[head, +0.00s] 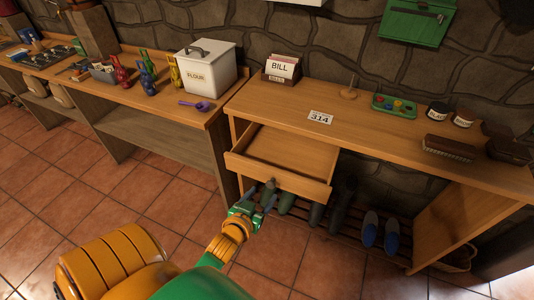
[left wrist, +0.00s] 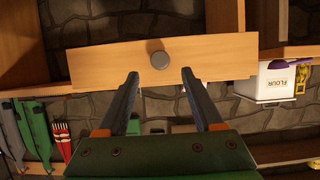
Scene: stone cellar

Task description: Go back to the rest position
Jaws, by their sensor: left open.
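My left gripper (head: 257,197) is open and empty, just in front of the open drawer (head: 283,179) of the wooden desk. In the left wrist view its two fingers (left wrist: 160,82) point toward the drawer front (left wrist: 215,58). The round grey knob (left wrist: 158,60) shows between and beyond the fingertips, and the fingers do not grip it. The drawer is pulled out and its visible inside is empty. My right gripper is not in view.
The desk (head: 340,130) carries a bill holder (head: 281,69), a 314 card (head: 320,117), a green tray (head: 394,106), jars and a brush (head: 449,147). A flour bin (head: 207,68) stands on the left bench. Shoes (head: 370,228) sit on a rack below. Tiled floor is clear at left.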

